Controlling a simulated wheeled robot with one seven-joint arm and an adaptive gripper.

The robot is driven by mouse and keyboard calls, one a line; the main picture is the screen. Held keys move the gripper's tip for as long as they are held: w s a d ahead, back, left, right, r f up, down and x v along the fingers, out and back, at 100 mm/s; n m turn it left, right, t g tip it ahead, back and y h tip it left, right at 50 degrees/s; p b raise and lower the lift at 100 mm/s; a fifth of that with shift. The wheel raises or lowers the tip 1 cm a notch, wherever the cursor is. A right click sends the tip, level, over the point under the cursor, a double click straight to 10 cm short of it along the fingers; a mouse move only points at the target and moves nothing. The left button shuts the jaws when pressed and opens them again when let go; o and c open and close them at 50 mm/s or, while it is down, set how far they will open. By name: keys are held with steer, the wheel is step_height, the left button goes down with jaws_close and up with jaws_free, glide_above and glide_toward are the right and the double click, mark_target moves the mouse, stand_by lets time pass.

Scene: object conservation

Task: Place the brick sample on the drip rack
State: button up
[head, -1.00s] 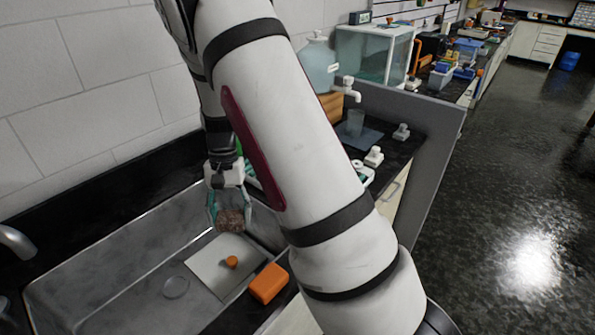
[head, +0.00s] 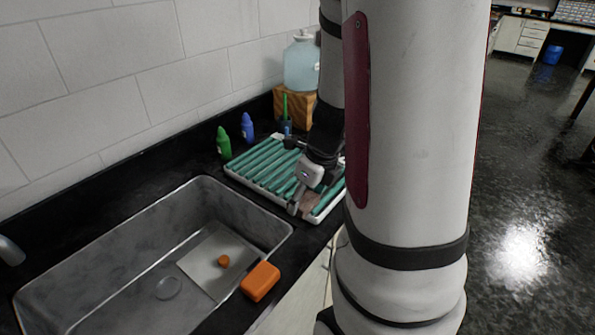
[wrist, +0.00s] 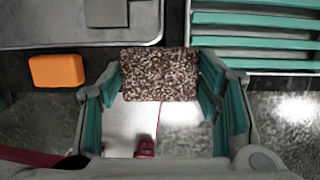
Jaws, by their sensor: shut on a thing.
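The brick sample (head: 311,203) is a rough, speckled brown block. My gripper (head: 304,198) is shut on it, and the wrist view shows the brick (wrist: 160,74) between the teal-padded fingers (wrist: 162,88). The drip rack (head: 262,168) is a white tray with teal slats on the counter right of the sink. In the head view the brick overlaps the rack's near right corner. In the wrist view the rack (wrist: 255,50) lies up and right of the brick, which appears over the counter's front edge. My arm hides the rack's right part in the head view.
The metal sink (head: 120,275) holds a pale board (head: 205,262) with an orange knob. An orange block (head: 260,281) sits at the sink's front edge. Green (head: 223,143) and blue (head: 247,128) bottles stand behind the rack, and a large jug (head: 300,65) stands on a wooden block.

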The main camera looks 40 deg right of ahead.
steer(key=shift+w+d+f, duration=0.8)
steer(key=shift+w+d, duration=0.75)
steer(key=shift+d, duration=0.3)
steer(key=shift+w+d+f, duration=0.85)
steer(key=shift+w+d, duration=0.7)
steer(key=shift+d, duration=0.25)
steer(key=shift+w+d+f, duration=0.8)
steer(key=shift+w+d, duration=0.75)
steer(key=shift+d, duration=0.3)
steer(key=shift+f, duration=0.15)
steer(key=o, duration=1.3)
